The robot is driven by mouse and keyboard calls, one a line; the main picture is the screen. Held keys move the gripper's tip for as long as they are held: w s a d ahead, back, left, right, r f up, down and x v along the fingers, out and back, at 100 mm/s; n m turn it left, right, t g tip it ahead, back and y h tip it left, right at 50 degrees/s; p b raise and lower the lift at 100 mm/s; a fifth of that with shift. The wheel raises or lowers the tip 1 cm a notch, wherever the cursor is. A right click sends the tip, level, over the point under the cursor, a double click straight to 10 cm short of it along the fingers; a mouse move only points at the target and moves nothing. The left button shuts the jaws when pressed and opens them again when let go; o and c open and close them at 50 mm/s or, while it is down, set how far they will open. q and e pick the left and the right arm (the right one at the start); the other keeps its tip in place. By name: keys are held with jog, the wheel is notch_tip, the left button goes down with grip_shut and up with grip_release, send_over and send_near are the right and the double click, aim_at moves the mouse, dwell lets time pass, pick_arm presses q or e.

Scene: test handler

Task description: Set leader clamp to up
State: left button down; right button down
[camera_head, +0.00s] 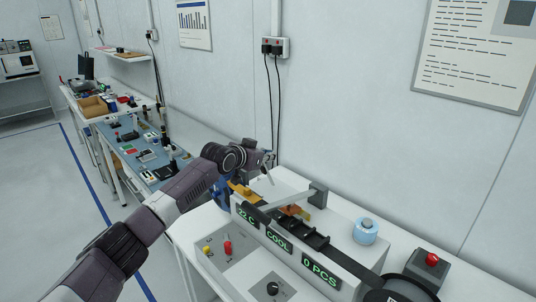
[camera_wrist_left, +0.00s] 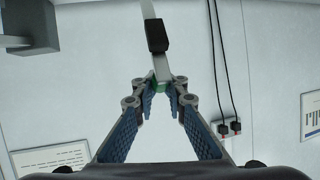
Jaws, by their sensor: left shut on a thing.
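My left gripper (camera_head: 266,160) is above the far left end of the white test handler (camera_head: 346,266). In the left wrist view, its blue-padded fingers (camera_wrist_left: 161,90) are shut at the tips on the green end of a pale, narrow lever, which I take for the leader clamp (camera_wrist_left: 163,68). The lever carries a black sleeve and runs out of the top of that view. In the head view the lever (camera_head: 269,178) is small and partly hidden by the gripper. I cannot tell its exact angle. My right gripper is out of view.
A grey bar (camera_head: 285,200) crosses the handler to a grey block (camera_head: 318,194). Wall sockets (camera_head: 275,47) with hanging cables are behind. A cluttered blue bench (camera_head: 127,129) stands left.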

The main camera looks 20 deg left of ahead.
pick_arm(q)
jog(key=shift+d+f, duration=0.2)
dwell(0.3)
jog(key=c, duration=1.9)
grip_release()
jog(key=shift+s+r, duration=0.1)
jog(key=shift+r, duration=0.05)
jog(key=shift+c, duration=0.2)
jog(key=shift+s+a+r, duration=0.15)
jog(key=shift+s, duration=0.2)
jog(key=v, duration=1.1)
jog(key=shift+c, duration=0.7)
